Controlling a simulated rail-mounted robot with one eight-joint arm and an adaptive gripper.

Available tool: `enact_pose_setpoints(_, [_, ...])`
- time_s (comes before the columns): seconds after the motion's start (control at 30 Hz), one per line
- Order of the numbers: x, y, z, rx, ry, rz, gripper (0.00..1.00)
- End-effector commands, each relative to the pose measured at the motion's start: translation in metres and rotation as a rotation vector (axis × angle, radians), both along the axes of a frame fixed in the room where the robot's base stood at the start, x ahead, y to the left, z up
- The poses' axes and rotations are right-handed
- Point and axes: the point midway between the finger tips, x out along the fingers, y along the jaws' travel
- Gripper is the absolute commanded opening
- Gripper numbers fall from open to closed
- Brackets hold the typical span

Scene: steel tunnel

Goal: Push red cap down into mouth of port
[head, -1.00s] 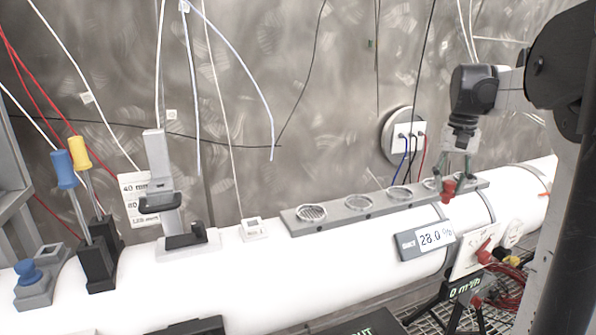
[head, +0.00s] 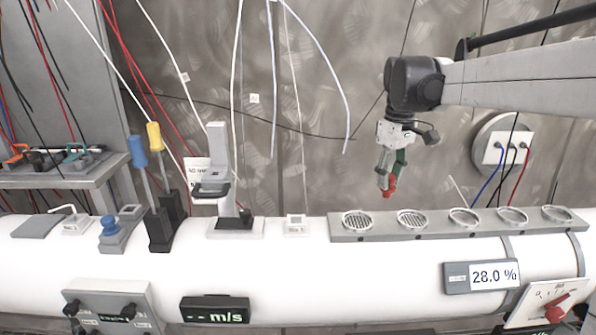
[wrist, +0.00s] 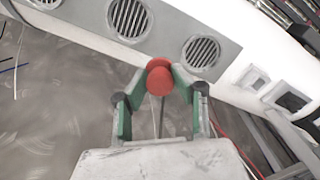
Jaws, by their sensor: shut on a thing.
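My gripper (head: 388,180) is shut on the red cap (head: 389,190) in the head view. It hangs in the air above and behind the row of round grilles, with the cap at its fingertips. In the wrist view my gripper (wrist: 160,98) has its green-padded fingers on either side of the red cap (wrist: 160,76). A small white square block with an opening, which looks like the port (head: 295,225), sits on top of the white pipe, left of the grilles. It also shows right of the cap in the wrist view (wrist: 253,80). The cap is apart from it.
The white pipe (head: 300,260) runs across the view. A grey strip with several round grilles (head: 412,219) lies on it. A stand with an upright post (head: 222,175) and screwdrivers in a black holder (head: 165,222) rise left of the port. White cables hang above it.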

Motion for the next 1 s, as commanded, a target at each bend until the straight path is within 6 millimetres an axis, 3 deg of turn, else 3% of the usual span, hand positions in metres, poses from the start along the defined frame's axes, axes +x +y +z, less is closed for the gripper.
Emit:
enact_pose_setpoints(0.03, [0.002,0.030,0.005,0.000,0.000,0.083,0.02])
enact_pose_setpoints(0.2, [-0.001,0.113,0.009,0.000,0.000,0.344,0.02])
enact_pose_setpoints(0.3, [-0.006,0.155,0.011,0.000,0.000,0.479,0.02])
enact_pose_setpoints(0.43, [-0.015,0.196,0.013,0.000,0.000,0.610,0.02])
enact_pose_setpoints(0.63, [-0.022,0.223,0.013,0.000,0.000,0.704,0.02])
enact_pose_setpoints(1.0, [-0.022,0.225,0.005,0.000,0.000,0.711,0.02])
